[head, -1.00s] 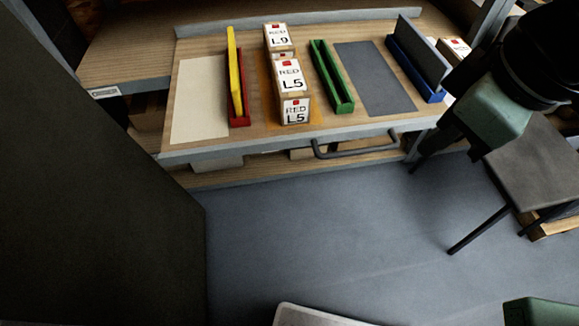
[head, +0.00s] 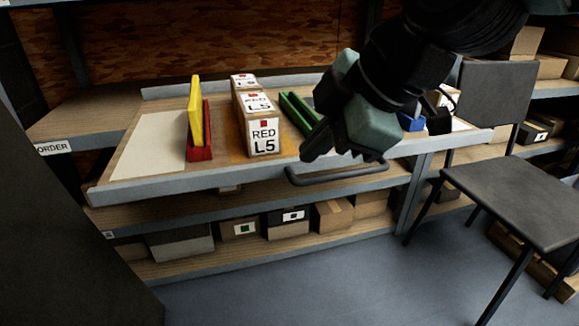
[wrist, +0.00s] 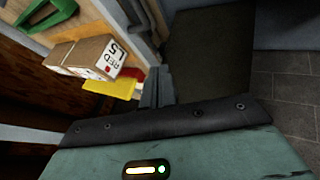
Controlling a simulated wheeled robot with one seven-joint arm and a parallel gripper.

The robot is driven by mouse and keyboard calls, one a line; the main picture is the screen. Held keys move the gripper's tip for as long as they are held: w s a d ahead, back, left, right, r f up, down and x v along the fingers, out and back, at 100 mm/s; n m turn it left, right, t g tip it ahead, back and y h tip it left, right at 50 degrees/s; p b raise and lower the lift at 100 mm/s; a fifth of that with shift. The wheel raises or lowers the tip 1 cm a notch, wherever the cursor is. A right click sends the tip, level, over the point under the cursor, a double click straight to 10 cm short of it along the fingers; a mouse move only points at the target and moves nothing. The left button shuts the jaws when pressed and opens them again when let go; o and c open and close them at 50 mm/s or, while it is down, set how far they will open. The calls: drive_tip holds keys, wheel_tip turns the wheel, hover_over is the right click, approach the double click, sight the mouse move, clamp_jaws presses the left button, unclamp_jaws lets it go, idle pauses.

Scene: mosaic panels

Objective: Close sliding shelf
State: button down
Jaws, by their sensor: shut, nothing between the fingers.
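The sliding shelf (head: 240,177) sticks out toward me past the shelf below it, with a grey front edge. Its grey bar handle (head: 340,175) is on the front edge, right of centre. My gripper (head: 310,152) is shut and empty, in front of the shelf just above the handle's left end in the head view; I cannot tell whether it touches the shelf. My arm hides part of the shelf's right side. In the wrist view the closed fingers (wrist: 158,90) show beside the shelf's edge.
On the shelf stand boxes marked RED L5 (head: 263,137), a yellow panel (head: 195,112) in a red holder (head: 200,150), a green holder (head: 298,110) and a partly hidden blue holder (head: 411,122). A dark chair (head: 515,190) stands at right. Floor (head: 300,285) in front is clear.

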drive_tip(key=b, duration=0.3)
approach(263, 176)
wheel_tip(263, 176, down, 4)
drive_tip(key=s, duration=0.3)
drive_tip(key=w+a, duration=0.1)
drive_tip(key=w+a+b, duration=0.1)
drive_tip(key=w, duration=0.1)
drive_tip(key=shift+w+f, duration=0.15)
drive_tip(key=shift+w, duration=0.05)
drive_tip(key=shift+w+a, duration=0.15)
drive_tip(key=shift+w, duration=0.45)
drive_tip(key=shift+w, duration=0.15)
